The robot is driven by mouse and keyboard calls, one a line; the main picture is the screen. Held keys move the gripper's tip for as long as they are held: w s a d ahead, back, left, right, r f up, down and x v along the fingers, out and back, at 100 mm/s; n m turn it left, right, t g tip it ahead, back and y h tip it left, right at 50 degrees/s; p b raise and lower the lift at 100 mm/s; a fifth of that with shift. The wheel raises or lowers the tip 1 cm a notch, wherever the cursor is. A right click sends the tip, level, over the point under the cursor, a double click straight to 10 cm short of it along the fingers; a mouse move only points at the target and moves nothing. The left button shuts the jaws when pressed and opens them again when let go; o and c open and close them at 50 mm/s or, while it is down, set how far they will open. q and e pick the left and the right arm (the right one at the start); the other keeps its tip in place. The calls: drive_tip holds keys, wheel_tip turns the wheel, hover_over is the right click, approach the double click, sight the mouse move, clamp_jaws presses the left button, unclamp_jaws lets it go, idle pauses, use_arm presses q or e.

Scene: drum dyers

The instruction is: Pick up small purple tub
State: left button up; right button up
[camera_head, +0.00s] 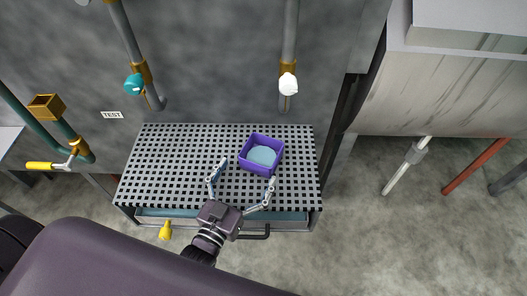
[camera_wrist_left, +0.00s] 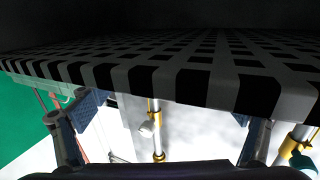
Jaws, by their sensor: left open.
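The small purple tub (camera_head: 248,161) is a square open box with a pale blue inside. It sits on the perforated grate (camera_head: 160,170), right of the grate's middle, in the head view. My left gripper (camera_head: 248,171) reaches in from the front with its fingers spread wide. One finger is left of the tub and the other is near its front right corner; contact cannot be told. The left wrist view shows the spread fingers (camera_wrist_left: 163,115) at both sides and the grate's edge (camera_wrist_left: 180,80) across the picture; the tub does not show there. My right gripper is not in view.
A grey wall stands behind the grate, with pipes bearing a teal valve (camera_head: 134,84) and a white valve (camera_head: 288,83). A yellow-handled valve (camera_head: 41,166) is at the left. A yellow tap (camera_head: 165,231) is below the grate's front. The grate around the tub is bare.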

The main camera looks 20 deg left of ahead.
sight(254, 166)
use_arm(q)
drive_tip(key=shift+w+d+r, duration=0.1)
drive_tip(key=shift+w+d, duration=0.05)
drive_tip(key=shift+w, duration=0.3)
drive_tip(key=shift+w+d+r, duration=0.1)
drive_tip(key=shift+w+d, duration=0.05)
drive_tip(key=shift+w, duration=0.25)
drive_tip(key=w, duration=0.2)
drive_tip(key=shift+w+d+p, duration=0.35)
drive_tip(key=shift+d+p, duration=0.05)
drive_tip(key=shift+w, duration=0.4)
drive_tip(key=shift+w+f, duration=0.1)
drive_tip(key=shift+w, duration=0.1)
drive_tip(key=c, duration=1.4)
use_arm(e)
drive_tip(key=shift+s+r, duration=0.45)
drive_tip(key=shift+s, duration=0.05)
use_arm(q)
drive_tip(key=shift+w, duration=0.1)
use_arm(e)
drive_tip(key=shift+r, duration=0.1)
